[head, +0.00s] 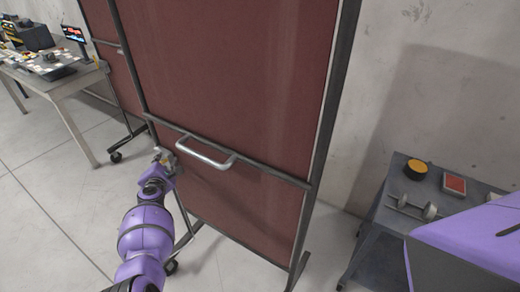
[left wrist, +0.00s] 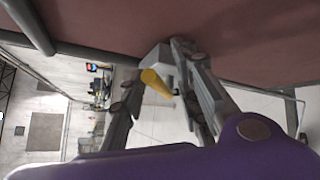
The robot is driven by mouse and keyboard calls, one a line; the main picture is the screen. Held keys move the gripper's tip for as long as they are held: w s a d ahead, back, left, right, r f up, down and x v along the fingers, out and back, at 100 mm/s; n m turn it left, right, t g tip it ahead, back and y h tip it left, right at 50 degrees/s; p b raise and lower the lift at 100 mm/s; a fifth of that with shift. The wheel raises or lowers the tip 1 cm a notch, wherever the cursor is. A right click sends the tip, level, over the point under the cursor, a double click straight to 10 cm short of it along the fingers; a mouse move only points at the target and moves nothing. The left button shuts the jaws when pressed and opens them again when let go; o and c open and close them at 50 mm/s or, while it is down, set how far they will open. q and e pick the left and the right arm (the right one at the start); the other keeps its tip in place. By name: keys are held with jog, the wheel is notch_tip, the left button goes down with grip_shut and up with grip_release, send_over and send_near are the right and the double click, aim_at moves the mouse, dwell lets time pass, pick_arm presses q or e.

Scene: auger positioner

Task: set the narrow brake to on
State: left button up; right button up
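A yellow lever (left wrist: 156,84) on a grey block (left wrist: 158,57) sits at the edge of the dark red panel (head: 230,70); it appears to be the narrow brake. My left gripper (head: 163,160) is at the panel's left edge, just left of the silver handle bar. In the left wrist view my left gripper (left wrist: 158,75) has its fingers spread, one on each side of the lever. I cannot tell whether either finger touches it. In the head view the gripper mostly hides the lever. My right gripper is out of view.
The silver handle bar (head: 205,153) juts from the panel's front, close to my left gripper. The panel stands on a wheeled dark frame (head: 300,268). A cluttered table (head: 60,90) is far left. Floor at left is clear.

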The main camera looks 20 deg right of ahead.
pick_arm(q)
jog(key=shift+s+d, duration=0.1)
jog(key=shift+s+d+r, duration=0.25)
jog(key=shift+s+r, duration=0.25)
jog(key=shift+s, duration=0.15)
jog(key=a+v, duration=0.1)
jog(key=v, duration=0.9)
jog(key=shift+s, duration=0.25)
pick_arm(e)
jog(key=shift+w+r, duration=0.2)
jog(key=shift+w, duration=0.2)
